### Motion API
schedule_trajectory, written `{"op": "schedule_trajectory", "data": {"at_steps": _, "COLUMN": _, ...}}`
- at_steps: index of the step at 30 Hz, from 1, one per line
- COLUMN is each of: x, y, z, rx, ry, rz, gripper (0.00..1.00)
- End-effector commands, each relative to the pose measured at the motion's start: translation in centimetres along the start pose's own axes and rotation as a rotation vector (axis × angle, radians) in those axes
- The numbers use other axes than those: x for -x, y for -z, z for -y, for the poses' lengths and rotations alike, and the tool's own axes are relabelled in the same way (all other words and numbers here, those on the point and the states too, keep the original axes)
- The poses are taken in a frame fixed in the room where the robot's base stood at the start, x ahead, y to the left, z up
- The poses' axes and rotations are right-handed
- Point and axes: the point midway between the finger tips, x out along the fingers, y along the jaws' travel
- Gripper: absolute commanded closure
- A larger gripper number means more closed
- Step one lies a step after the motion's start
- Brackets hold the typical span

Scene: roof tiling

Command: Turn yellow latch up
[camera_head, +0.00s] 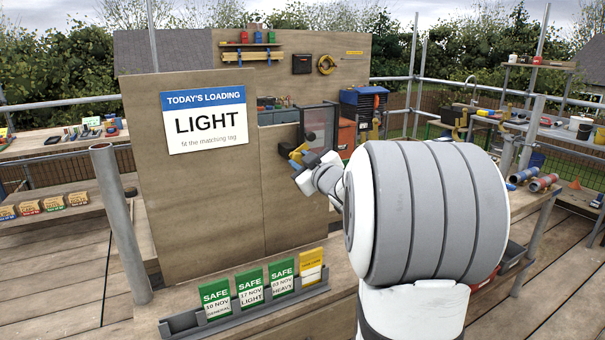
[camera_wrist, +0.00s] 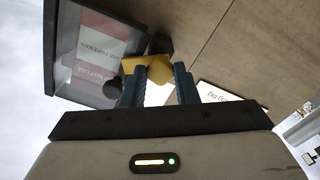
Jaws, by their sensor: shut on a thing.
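The yellow latch (camera_wrist: 150,68) shows at the edge of a dark-framed clear case in the wrist view. My gripper (camera_wrist: 158,84) has its two blue fingers closed on the latch. In the head view the yellow latch (camera_head: 298,152) is a small patch at the case's lower left, partly covered by my gripper (camera_head: 306,160). The dark-framed case (camera_head: 319,128) is mounted on the wooden board; a red and white card shows behind its clear front in the wrist view. The latch's exact angle is hard to tell.
The wooden board (camera_head: 215,190) carries a "LIGHT" sign (camera_head: 204,120). Below it a grey rack (camera_head: 187,322) holds green "SAFE" tags (camera_head: 250,287) and a yellow tag (camera_head: 312,266). A metal post (camera_head: 120,225) stands at left. A dark knob (camera_wrist: 112,89) sits near the fingers.

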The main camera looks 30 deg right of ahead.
Motion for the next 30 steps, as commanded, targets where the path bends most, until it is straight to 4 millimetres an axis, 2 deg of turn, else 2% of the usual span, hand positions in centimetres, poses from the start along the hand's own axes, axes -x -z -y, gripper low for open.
{"op": "schedule_trajectory", "data": {"at_steps": 1, "x": 0.02, "y": -0.43, "z": 0.28, "rx": 0.045, "ry": 0.000, "rz": -0.002, "gripper": 0.96}}
{"op": "schedule_trajectory", "data": {"at_steps": 21, "x": 0.02, "y": -0.43, "z": 0.21, "rx": 0.677, "ry": 0.000, "rz": 0.001, "gripper": 0.96}}
{"op": "schedule_trajectory", "data": {"at_steps": 30, "x": 0.03, "y": -0.28, "z": 0.13, "rx": 0.905, "ry": 0.000, "rz": 0.000, "gripper": 0.96}}
